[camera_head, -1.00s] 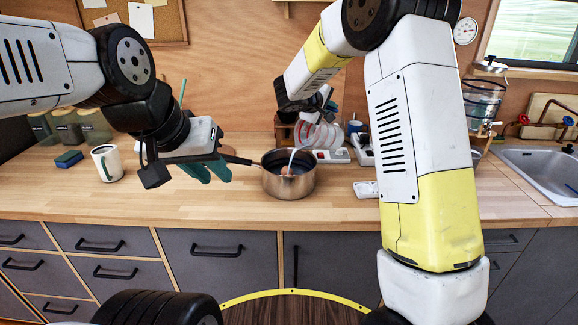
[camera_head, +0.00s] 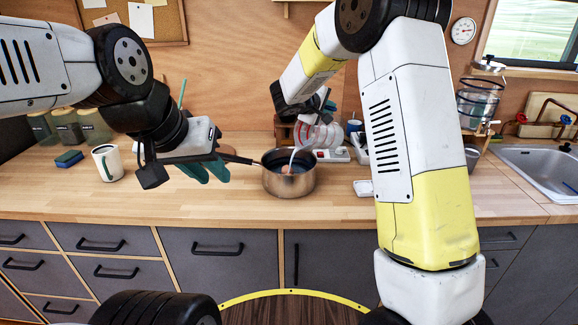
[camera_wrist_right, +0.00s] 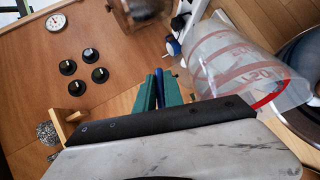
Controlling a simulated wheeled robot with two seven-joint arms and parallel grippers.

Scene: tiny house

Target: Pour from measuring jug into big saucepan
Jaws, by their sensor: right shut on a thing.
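The clear measuring jug (camera_head: 322,135) with red markings is tilted above the big saucepan (camera_head: 289,184). A thin pale stream runs from the jug's lip into the saucepan. The saucepan is steel, stands upright on the counter, and has dark contents with a small orange-brown patch. My right gripper (camera_wrist_right: 158,92) is shut on the jug, whose clear wall (camera_wrist_right: 235,65) fills the right of the wrist view; the grip point is mostly hidden. My left gripper (camera_head: 206,171), with green fingers, is at the outer end of the saucepan's dark handle (camera_head: 238,159); whether it grips it is unclear.
A white mug (camera_head: 107,163) and a blue-green sponge (camera_head: 69,159) lie on the left of the wooden counter (camera_head: 130,200). Glass jars stand behind them. White power strips (camera_head: 333,155) lie behind the saucepan. A sink (camera_head: 545,170) is at the right. The front counter is clear.

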